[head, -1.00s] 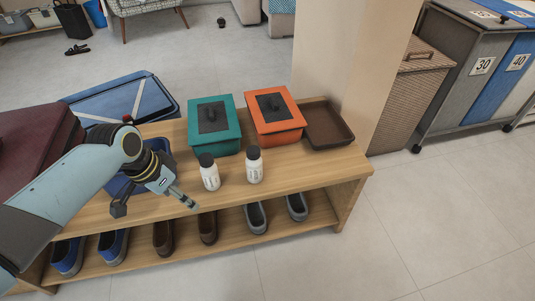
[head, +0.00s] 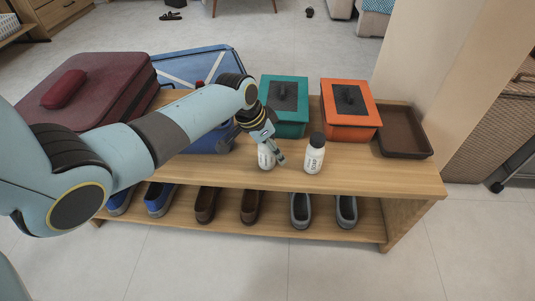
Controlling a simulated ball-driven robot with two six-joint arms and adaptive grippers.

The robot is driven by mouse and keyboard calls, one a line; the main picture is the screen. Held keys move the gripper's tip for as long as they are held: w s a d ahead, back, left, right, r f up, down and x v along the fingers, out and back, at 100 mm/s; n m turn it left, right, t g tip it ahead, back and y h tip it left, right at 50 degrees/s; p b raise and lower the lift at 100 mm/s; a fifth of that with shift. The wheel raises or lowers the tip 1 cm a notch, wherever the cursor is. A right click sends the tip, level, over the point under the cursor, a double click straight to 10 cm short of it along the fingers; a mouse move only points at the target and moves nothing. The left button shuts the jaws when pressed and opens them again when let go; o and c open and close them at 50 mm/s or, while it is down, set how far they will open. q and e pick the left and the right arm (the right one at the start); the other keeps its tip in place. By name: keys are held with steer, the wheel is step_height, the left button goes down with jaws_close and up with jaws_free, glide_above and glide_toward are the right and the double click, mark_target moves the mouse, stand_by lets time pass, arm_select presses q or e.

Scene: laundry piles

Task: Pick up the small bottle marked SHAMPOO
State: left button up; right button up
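Two small white bottles with black caps stand upright on the wooden bench top. The left bottle (head: 265,161) is partly hidden behind my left gripper (head: 257,150). The right bottle (head: 314,158) is in clear view and stands apart from the gripper. Both labels are too small to read surely, so I cannot tell which is marked SHAMPOO. My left gripper reaches in from the left, with its fingers apart. One finger is just right of the left bottle; whether it touches is unclear. My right gripper is not in view.
Behind the bottles are a teal lidded box (head: 291,124), an orange lidded box (head: 349,130) and an empty brown tray (head: 403,151). A maroon suitcase (head: 110,84) and a blue bin (head: 210,141) lie left. Shoes fill the lower shelf. The bench top's front right is clear.

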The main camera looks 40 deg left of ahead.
arm_select(q)
steer(key=shift+w+f, duration=0.15)
steer(key=shift+f, duration=0.15)
steer(key=shift+r, duration=0.1)
jaws_close()
stand_by(0.4)
